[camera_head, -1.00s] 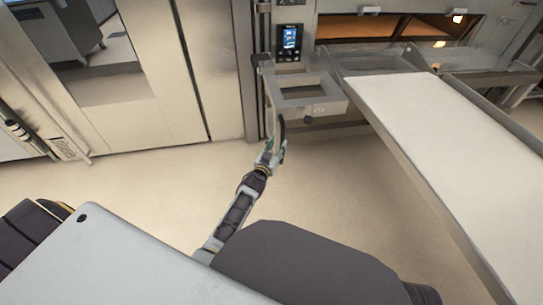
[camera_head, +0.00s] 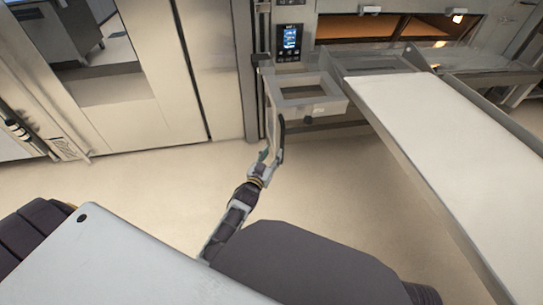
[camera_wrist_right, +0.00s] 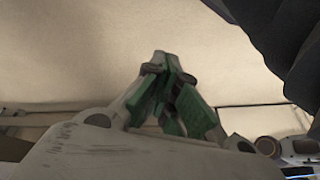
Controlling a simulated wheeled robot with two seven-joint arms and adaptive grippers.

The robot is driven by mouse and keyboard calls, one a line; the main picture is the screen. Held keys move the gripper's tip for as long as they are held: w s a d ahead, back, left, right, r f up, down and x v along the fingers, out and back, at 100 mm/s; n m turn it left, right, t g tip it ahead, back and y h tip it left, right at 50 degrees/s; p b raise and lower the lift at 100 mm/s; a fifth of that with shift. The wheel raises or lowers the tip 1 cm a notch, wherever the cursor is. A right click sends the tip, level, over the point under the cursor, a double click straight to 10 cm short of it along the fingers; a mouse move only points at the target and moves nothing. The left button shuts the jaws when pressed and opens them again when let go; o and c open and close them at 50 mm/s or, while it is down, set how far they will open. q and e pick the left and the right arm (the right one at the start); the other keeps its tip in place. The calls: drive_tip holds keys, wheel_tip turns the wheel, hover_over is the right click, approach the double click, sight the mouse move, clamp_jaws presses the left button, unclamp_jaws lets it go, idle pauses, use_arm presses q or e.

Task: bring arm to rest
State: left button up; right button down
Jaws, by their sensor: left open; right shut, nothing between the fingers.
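My left gripper (camera_head: 270,154) is in the middle of the head view, above the pale floor and in front of the open metal frame by the oven. Its fingers point up the picture toward that frame. It is open and I see nothing held in it. I cannot tell whether a finger touches the frame. My right gripper (camera_wrist_right: 165,62) shows in the right wrist view with its green-sided fingers shut together and empty. The right gripper does not show in the head view.
The metal frame (camera_head: 333,103) juts out below a control panel (camera_head: 289,40). A long pale loading board (camera_head: 445,140) extends from the lit deck oven (camera_head: 372,27) at right. Steel doors (camera_head: 160,90) stand at left. Floor (camera_head: 150,180) between them is clear.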

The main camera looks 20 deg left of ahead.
use_arm(q)
drive_tip(key=shift+f, duration=0.1)
use_arm(e)
drive_tip(key=shift+f, duration=0.1)
idle(0.3)
